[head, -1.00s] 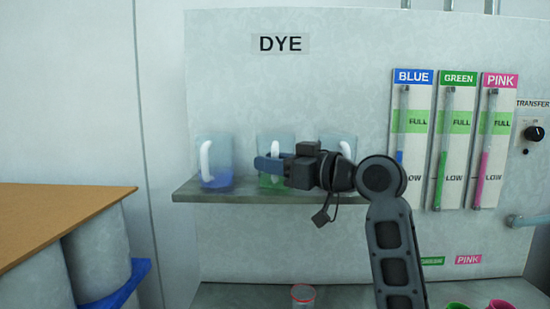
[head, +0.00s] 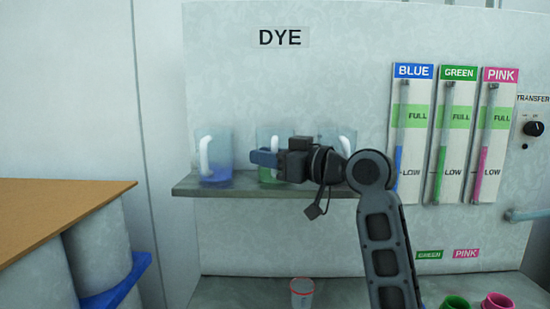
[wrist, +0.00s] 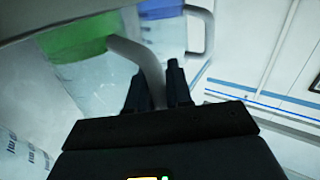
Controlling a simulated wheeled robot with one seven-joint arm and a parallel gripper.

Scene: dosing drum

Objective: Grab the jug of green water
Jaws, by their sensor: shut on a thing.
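The jug of green water (head: 267,175) is a clear jug with green liquid at its bottom. It stands upright on the shelf, the middle one of three jugs, partly hidden behind my gripper (head: 258,158). In the wrist view the jug (wrist: 85,45) fills the upper left, and its pale handle runs down between my fingers. My gripper (wrist: 155,82) is shut on that handle there.
A jug with blue-violet liquid (head: 217,172) stands left on the grey shelf (head: 225,187). Another jug (head: 349,139) stands to the right, mostly behind my arm. A red-rimmed cup (head: 302,293) stands below. Level gauges (head: 445,140) hang at right.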

